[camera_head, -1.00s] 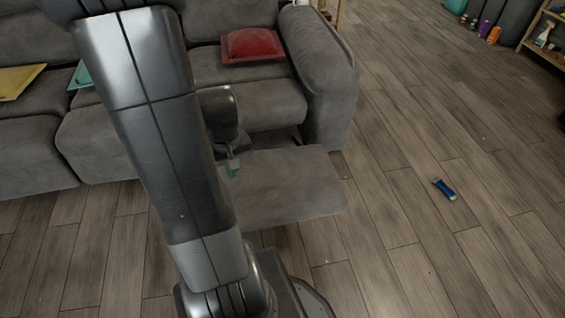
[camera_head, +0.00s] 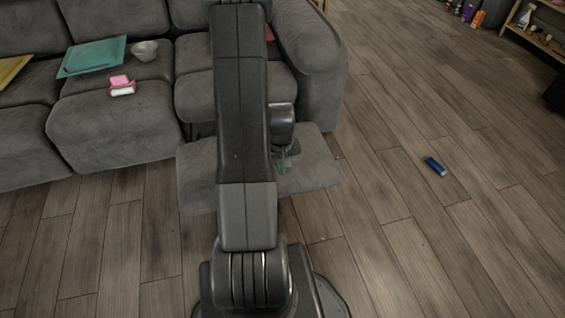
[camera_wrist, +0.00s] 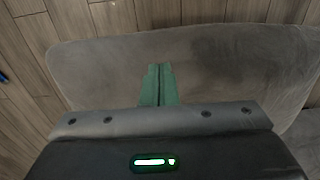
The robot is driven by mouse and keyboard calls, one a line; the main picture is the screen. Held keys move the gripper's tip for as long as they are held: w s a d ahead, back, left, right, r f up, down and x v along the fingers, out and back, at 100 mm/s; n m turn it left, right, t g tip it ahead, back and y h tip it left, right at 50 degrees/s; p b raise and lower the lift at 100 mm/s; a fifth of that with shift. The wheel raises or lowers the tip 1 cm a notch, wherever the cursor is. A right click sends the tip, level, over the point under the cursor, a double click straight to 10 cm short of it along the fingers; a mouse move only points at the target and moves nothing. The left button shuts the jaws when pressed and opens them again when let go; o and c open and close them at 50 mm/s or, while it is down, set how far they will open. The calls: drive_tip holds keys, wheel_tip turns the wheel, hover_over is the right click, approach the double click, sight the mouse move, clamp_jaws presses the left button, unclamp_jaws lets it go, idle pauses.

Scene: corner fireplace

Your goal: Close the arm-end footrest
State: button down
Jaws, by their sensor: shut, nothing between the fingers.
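The arm-end footrest (camera_head: 316,171) is a grey padded panel swung out in front of the seat at the right end of the grey sofa (camera_head: 322,75). It stands out roughly level above the floor, and my arm hides its middle. My gripper (camera_head: 281,168) is over the footrest's upper face. In the wrist view my gripper (camera_wrist: 158,72) shows shut green fingers with nothing between them, and the footrest (camera_wrist: 95,65) fills most of the space beneath. I cannot tell whether the fingertips touch it.
A blue object (camera_head: 435,166) lies on the floor at right. The wooden floor around is mostly clear. A shelf (camera_head: 540,38) stands at the far right.

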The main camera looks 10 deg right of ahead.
sight(281, 181)
wheel_tip(281, 181, down, 8)
drive_tip(key=shift+r+b, duration=0.25)
drive_tip(key=shift+b, duration=0.55)
